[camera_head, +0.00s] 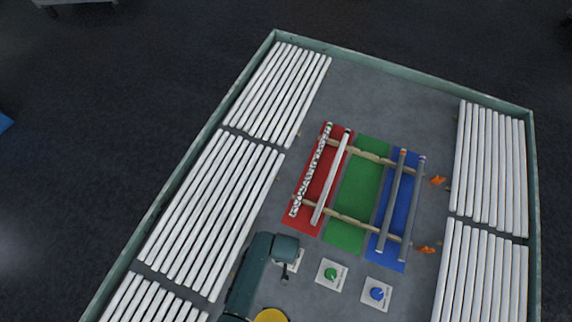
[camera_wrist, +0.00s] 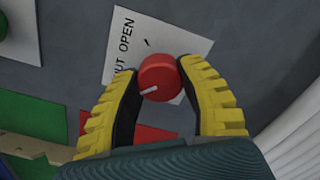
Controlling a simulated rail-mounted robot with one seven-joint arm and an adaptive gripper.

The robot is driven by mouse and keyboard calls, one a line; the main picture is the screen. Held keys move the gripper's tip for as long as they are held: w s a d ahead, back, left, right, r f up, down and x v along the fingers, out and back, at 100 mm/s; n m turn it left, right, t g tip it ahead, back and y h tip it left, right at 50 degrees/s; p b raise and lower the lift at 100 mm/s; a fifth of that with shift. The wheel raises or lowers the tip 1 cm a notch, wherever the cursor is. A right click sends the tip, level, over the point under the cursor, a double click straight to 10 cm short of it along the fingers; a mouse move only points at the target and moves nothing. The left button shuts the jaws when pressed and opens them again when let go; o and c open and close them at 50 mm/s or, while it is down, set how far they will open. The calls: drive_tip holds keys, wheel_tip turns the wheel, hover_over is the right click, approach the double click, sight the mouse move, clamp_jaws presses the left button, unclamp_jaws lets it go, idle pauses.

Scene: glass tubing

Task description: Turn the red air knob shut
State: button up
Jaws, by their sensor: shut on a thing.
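The red air knob (camera_wrist: 160,75) sits on a white plate (camera_wrist: 125,42) marked "OPEN" and a partly hidden word ending in "UT". A pale pointer line on the knob points to the lower left in the wrist view. My gripper (camera_wrist: 158,82) has its two yellow ribbed fingers on either side of the knob, shut on it. In the head view my gripper (camera_head: 286,272) is over the red knob's plate (camera_head: 299,262), and the knob itself is hidden there.
A green knob (camera_head: 330,273) and a blue knob (camera_head: 377,293) stand on plates to the right. Red (camera_head: 301,219), green (camera_head: 345,237) and blue (camera_head: 388,250) mats lie behind with tubes on wooden rails. White tubes (camera_head: 212,210) fill both sides of the tray.

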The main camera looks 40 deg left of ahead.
drive_tip(key=shift+s+d+f, duration=0.1)
drive_tip(key=shift+s, duration=0.05)
drive_tip(key=o, duration=1.2)
drive_tip(key=shift+r, duration=0.4)
wheel_tip(320, 180, up, 11)
drive_tip(key=shift+r, duration=0.2)
